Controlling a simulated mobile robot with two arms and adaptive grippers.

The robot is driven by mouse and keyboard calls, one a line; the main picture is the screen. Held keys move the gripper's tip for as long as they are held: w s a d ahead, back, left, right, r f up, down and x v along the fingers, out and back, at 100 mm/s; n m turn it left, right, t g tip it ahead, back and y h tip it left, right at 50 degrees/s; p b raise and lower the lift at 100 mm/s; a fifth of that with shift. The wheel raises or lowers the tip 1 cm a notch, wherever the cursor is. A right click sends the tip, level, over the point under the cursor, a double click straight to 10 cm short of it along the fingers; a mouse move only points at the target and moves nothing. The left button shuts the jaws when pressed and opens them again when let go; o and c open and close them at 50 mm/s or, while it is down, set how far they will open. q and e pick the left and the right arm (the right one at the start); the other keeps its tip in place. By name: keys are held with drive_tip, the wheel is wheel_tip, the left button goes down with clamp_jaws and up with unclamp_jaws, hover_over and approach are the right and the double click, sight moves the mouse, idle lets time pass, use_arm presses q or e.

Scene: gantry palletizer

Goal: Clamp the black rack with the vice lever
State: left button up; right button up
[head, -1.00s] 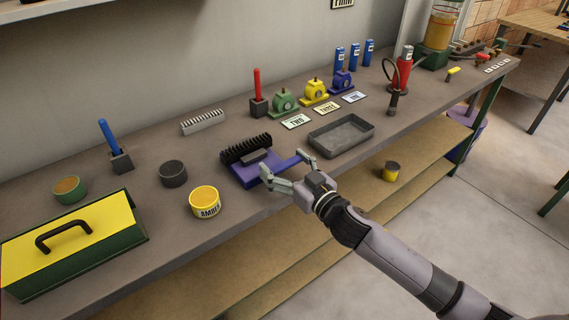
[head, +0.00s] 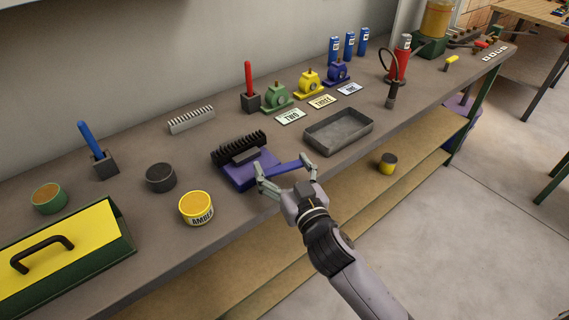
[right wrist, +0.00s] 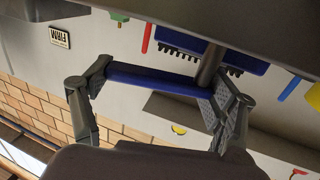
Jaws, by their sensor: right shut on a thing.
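The black rack (head: 238,146), a toothed bar, sits on the blue-purple vice (head: 237,178) near the bench's front edge. The vice lever (head: 287,166) is a blue bar sticking out to the right of the vice. My right gripper (head: 281,168) is shut on the lever, one finger towards each end of the bar. In the right wrist view the lever (right wrist: 150,81) spans between the two fingers, with part of the rack's black teeth (right wrist: 180,50) behind. The rack's underside and its contact with the vice jaws are hidden. My left gripper is not in view.
A grey tray (head: 338,133) stands close to the right of the lever. A yellow tin (head: 196,209) and a dark round pot (head: 161,178) stand left of the vice. A grey rack (head: 192,120) lies behind. A toolbox (head: 65,250) fills the front left.

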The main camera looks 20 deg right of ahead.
drive_tip(key=o, duration=1.5)
drive_tip(key=shift+r, duration=0.1)
drive_tip(key=shift+o, duration=0.9)
drive_tip(key=shift+s, duration=0.5)
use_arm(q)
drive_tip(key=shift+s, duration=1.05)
use_arm(e)
drive_tip(key=s+d, duration=0.1)
drive_tip(key=s, duration=1)
drive_tip(key=shift+d, duration=0.35)
drive_tip(key=shift+c, duration=0.4)
